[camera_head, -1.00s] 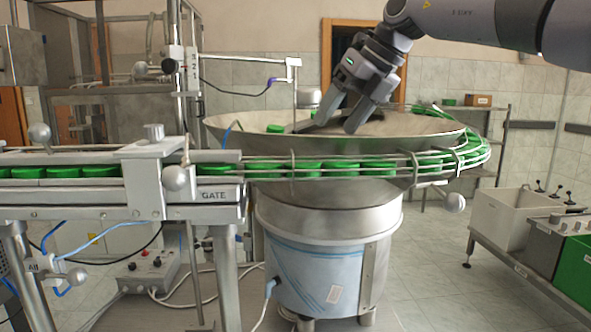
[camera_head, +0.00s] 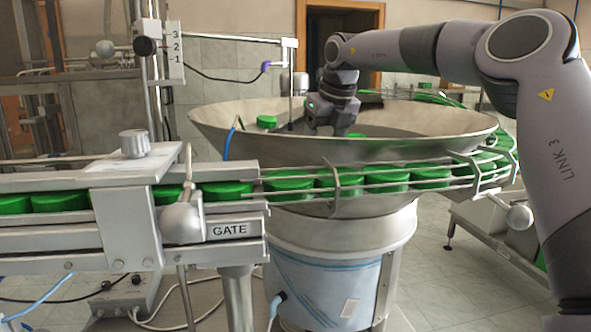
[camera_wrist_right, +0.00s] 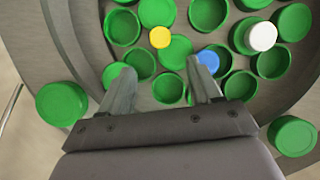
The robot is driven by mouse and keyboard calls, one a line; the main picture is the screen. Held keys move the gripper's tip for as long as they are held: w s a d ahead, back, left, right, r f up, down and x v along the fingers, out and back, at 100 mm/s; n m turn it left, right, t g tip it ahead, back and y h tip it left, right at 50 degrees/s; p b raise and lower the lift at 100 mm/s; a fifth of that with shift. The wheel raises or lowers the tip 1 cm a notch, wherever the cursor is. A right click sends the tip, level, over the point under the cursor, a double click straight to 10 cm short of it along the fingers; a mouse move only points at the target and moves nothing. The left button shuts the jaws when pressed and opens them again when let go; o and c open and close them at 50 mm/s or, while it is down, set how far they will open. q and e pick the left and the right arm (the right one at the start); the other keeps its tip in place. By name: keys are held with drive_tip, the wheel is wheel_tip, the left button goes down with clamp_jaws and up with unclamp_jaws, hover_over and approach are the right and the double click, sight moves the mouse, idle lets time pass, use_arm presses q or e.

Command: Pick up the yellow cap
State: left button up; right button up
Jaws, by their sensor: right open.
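The yellow cap (camera_wrist_right: 160,37) is small and lies among several green caps in the bowl, in the right wrist view. I cannot see it in the head view. My right gripper (camera_wrist_right: 162,72) is open and empty, its two fingers pointing into the bowl. The yellow cap appears just beyond the fingertips, roughly centred between them, not touching either finger. In the head view my right gripper (camera_head: 333,122) is low in the metal bowl (camera_head: 230,140), its fingertips mostly hidden. My left gripper is in neither view.
A blue cap (camera_wrist_right: 208,60) lies beside the right-hand fingertip, and a white cap (camera_wrist_right: 262,36) sits farther right. Green caps (camera_wrist_right: 167,88) crowd around the fingers. A railed track of green caps (camera_head: 385,178) wraps the bowl's outside. A post with an arm (camera_head: 290,75) stands over the rim.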

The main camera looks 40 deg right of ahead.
drive_tip(key=shift+w+f, duration=0.15)
drive_tip(key=shift+w, duration=0.05)
drive_tip(key=shift+p+x, duration=0.3)
drive_tip(key=shift+x, duration=0.65)
drive_tip(key=shift+w+d+p+x, duration=0.15)
drive_tip(key=shift+p+x, duration=0.15)
drive_tip(key=shift+x, duration=0.85)
drive_tip(key=shift+w+d+p+x, duration=0.15)
drive_tip(key=shift+w+p+x, duration=0.1)
drive_tip(key=shift+x, duration=0.9)
drive_tip(key=shift+r, duration=0.2)
drive_tip(key=c, duration=1.1)
drive_tip(key=shift+c, duration=0.2)
